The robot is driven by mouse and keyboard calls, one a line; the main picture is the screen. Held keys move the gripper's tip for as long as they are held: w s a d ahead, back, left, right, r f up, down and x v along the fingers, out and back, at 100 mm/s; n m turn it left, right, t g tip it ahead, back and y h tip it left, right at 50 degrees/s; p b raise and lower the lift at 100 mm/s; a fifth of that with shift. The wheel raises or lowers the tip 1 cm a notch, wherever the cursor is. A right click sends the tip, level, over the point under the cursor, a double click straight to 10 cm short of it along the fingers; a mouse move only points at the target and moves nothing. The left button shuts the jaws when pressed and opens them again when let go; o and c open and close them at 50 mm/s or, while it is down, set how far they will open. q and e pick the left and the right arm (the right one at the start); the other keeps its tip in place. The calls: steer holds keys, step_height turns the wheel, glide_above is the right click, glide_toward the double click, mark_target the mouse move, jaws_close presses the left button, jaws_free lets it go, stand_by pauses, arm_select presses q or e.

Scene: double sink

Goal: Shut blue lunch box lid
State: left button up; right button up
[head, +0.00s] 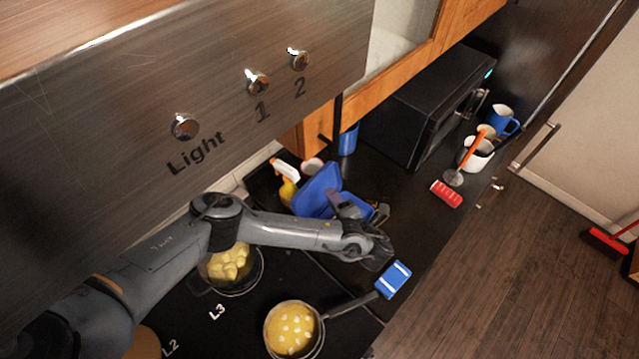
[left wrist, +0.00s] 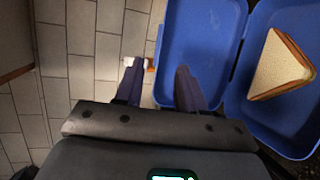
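The blue lunch box (head: 312,202) stands open on the dark counter in the head view, partly hidden by my left arm. Its lid is raised; in the left wrist view the lid (left wrist: 205,40) is left of the box base (left wrist: 283,125), which holds a sandwich wedge (left wrist: 280,68). My left gripper (left wrist: 158,80) is open, its two fingers apart with nothing gripped. In that view the lid's left edge shows between the fingers, and the right finger overlaps the lid; I cannot tell whether they touch. My right gripper is in neither view.
A spray bottle (head: 287,188) stands left of the box. A black microwave (head: 425,105) is behind it to the right. Pots with yellow food (head: 291,330) are on the stove in front. A blue and white block (head: 394,280) lies near the counter edge. A red-labelled can (head: 447,194) lies right.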

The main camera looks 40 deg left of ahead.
mark_target(317, 179)
arm_select(q)
steer(key=b+x, duration=0.3)
steer(key=x, duration=0.4)
steer(key=shift+w+a, duration=0.15)
steer(key=shift+a, duration=0.05)
steer(key=shift+x, duration=0.9)
jaws_close()
